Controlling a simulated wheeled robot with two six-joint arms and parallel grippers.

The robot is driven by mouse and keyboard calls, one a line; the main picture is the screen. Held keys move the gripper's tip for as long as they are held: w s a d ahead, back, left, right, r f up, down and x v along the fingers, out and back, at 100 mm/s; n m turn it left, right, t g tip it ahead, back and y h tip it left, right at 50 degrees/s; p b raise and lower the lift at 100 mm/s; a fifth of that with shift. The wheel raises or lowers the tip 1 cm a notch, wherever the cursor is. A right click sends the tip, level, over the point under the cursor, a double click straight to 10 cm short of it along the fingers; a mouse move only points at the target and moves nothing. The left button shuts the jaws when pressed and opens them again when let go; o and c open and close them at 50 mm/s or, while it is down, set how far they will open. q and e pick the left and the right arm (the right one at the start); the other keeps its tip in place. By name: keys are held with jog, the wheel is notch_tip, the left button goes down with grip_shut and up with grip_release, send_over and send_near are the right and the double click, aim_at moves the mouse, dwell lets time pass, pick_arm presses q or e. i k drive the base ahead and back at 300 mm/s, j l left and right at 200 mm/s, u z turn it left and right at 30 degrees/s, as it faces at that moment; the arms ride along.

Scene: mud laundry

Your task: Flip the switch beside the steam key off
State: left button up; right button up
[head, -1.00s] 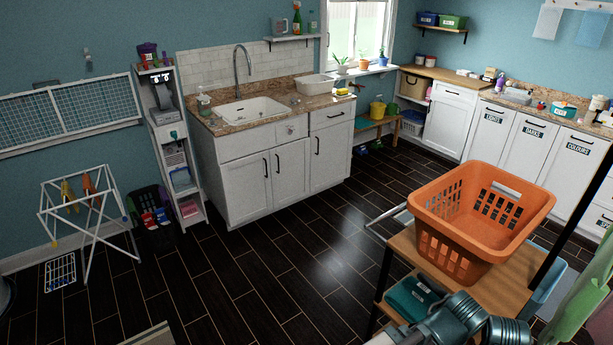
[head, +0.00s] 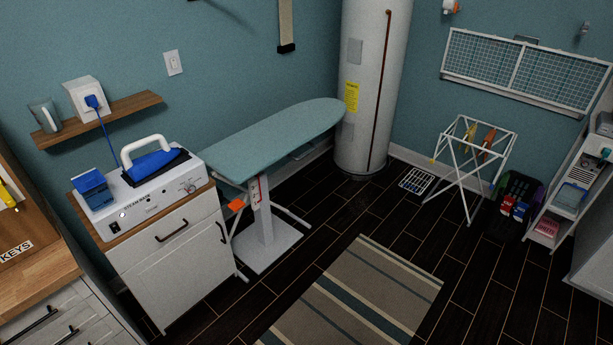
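A white steam station (head: 150,201) with small dark lettering on its front stands on a small white cabinet at the left. A black rocker switch (head: 114,228) is at the lower left of its front panel; I cannot read its position. A small round part (head: 123,215) sits just above the switch, and a dial (head: 190,188) is at the right end of the panel. The lettering seems to begin with "STEAM", but the rest is too small to read. A blue iron (head: 152,162) with a white handle rests on top. Neither gripper is in view.
A teal ironing board (head: 265,135) stands right of the cabinet (head: 170,252). A wall switch (head: 173,63) and a shelf (head: 110,118) with a plugged-in blue cord are above. A wooden counter (head: 35,285) is at left. A striped rug (head: 350,297) lies on open floor.

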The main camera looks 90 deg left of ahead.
aim_at(114, 227)
jog(key=u, duration=4)
